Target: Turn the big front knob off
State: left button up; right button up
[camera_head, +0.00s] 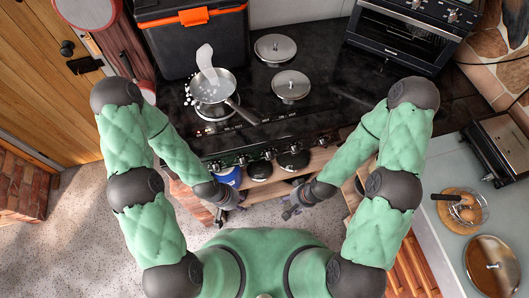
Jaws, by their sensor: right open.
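The black stove (330,105) stands ahead of me, with a row of several knobs along its front edge. A middle front knob (268,154) shows, with others to its left and right. I cannot tell which one is the big knob or how any is turned. My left gripper (226,214) hangs below the left end of the knob row, apart from it; its fingers are too small to read. My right gripper (290,213) is open and empty, below the middle of the row and apart from it.
A pan (212,92) with a pale spatula sits on the left burner, its handle toward the front. Two round lids (291,85) lie on the stove. A toolbox (190,40) stands behind, an oven (405,35) at back right. Right counter holds a toaster (503,148).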

aim_at(217, 168)
jog(key=k+j+u, duration=0.1)
jog(key=u, duration=0.25)
jog(key=k+j+u, duration=0.1)
jog(key=u, duration=0.25)
jog(key=k+j+u, duration=0.1)
jog(key=u, duration=0.25)
